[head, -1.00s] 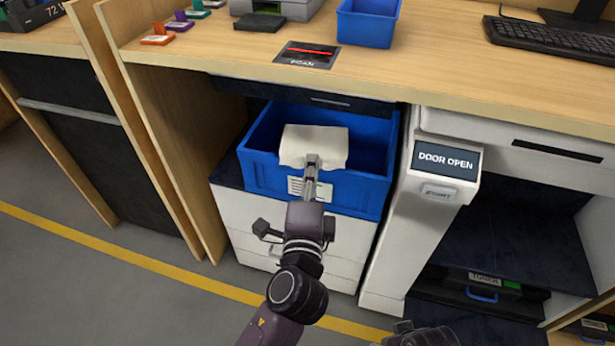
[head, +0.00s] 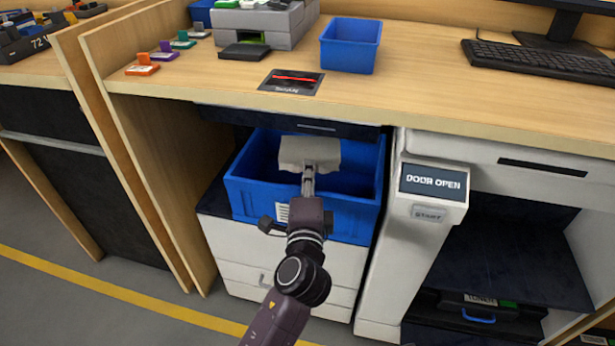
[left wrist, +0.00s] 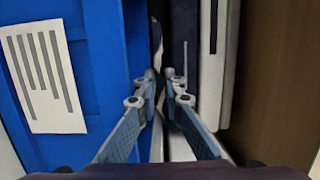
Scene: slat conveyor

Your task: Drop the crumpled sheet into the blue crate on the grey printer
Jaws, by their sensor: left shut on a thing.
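The crumpled sheet (head: 309,151) is off-white and creased. My left gripper (head: 308,175) is shut on its near edge. The sheet overlaps the open top of the blue crate (head: 250,197) in the head view; how high it is above the crate floor I cannot tell. The crate stands on the pale grey printer (head: 238,246) under the counter. In the left wrist view my left gripper's fingers (left wrist: 166,80) are close together, beside the crate's blue wall (left wrist: 100,60) with its white label; the sheet is hard to make out there. My right gripper is out of view.
The counter (head: 430,100) overhangs the back of the crate. A white post with a "DOOR OPEN" screen (head: 433,182) stands close at right, a wooden panel (head: 150,170) at left. A smaller blue bin (head: 348,48) and a keyboard (head: 540,62) are on the counter.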

